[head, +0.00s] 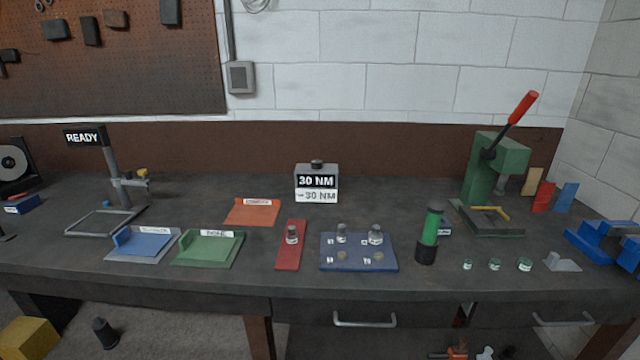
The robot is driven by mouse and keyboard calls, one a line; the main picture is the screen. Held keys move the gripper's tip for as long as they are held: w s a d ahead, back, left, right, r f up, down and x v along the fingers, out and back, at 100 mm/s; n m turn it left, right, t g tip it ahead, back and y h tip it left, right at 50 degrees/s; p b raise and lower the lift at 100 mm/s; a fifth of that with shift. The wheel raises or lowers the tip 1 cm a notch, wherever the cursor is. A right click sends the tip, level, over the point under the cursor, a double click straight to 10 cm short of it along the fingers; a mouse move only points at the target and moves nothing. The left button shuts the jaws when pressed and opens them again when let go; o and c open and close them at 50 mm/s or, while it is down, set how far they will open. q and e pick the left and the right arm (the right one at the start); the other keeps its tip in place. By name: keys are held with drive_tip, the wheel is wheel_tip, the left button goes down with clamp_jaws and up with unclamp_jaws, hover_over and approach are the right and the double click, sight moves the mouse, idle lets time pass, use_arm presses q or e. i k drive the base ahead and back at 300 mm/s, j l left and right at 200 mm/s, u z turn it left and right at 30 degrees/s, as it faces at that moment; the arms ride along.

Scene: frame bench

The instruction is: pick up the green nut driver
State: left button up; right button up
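The green nut driver (430,228) stands upright on the dark bench, right of centre. Its upper part is green with a dark top, and its lower end sits in a black cylinder (426,252) that looks like a holder. It is right of the blue socket plate (358,264) and left of several small green-marked pieces. Neither of my grippers shows in the head view.
A green press (487,165) with a red-tipped lever stands behind and right of the driver. A red strip (288,262), an orange tray (252,215), a green tray (205,258) and a blue tray (145,244) lie leftward. A torque display (317,183) stands behind. Bench surface before the driver is clear.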

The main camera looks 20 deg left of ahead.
sight(435, 210)
drive_tip(key=k+j+u, duration=0.15)
drive_tip(key=k+j, duration=0.55)
drive_tip(key=j, duration=0.1)
